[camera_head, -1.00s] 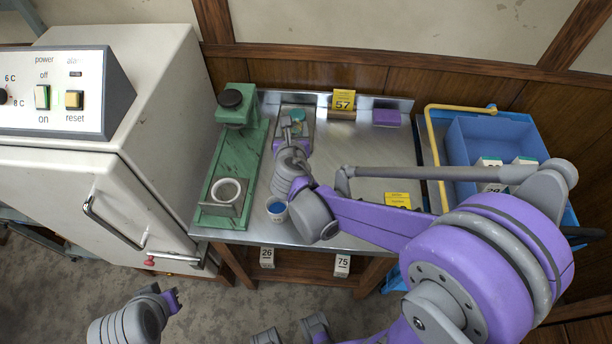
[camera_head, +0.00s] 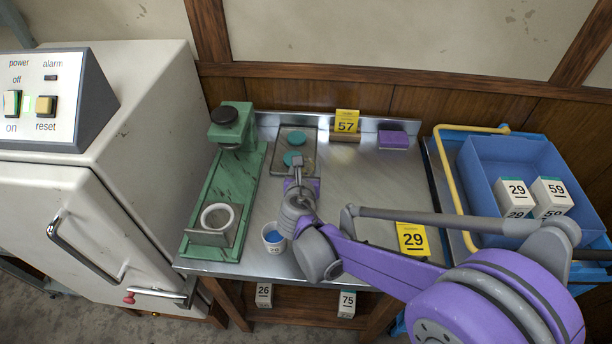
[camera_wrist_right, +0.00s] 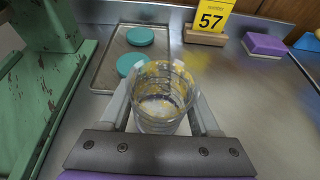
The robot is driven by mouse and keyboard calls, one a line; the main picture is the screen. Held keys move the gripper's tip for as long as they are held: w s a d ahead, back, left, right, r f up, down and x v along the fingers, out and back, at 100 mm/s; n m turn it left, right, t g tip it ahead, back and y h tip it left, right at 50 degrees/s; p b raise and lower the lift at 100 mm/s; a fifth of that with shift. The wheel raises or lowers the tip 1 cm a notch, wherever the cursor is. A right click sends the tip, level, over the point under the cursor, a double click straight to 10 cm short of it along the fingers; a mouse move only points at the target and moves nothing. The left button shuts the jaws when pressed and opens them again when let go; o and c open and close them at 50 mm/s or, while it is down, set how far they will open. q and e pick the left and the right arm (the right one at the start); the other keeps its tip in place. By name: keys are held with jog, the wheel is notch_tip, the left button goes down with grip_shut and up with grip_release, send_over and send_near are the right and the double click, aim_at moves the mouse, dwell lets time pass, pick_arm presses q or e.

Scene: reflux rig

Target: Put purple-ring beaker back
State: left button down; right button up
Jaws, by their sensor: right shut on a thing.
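My right gripper (camera_wrist_right: 163,105) is shut on a clear glass beaker (camera_wrist_right: 160,95), which has yellow specks on its wall. No purple ring can be made out on it from here. In the wrist view the beaker is upright or nearly so, just in front of a grey tray (camera_wrist_right: 107,75) with two teal discs on it (camera_wrist_right: 140,36). In the head view the right gripper (camera_head: 297,165) is at the front part of that tray (camera_head: 311,135), and the beaker is hard to make out there. My left gripper is not in view.
A green stand (camera_head: 225,185) with a white ring is left of the tray. A white cup (camera_head: 273,238) with blue contents stands in front. A yellow 57 sign (camera_head: 346,122) and purple sponge (camera_head: 393,140) are behind. A blue bin (camera_head: 520,150) is at right.

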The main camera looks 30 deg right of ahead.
jog(key=shift+f, duration=1.25)
jog(key=shift+f+b, duration=0.15)
jog(key=shift+b, duration=0.25)
jog(key=o, duration=1.4)
jog(key=shift+c, duration=0.2)
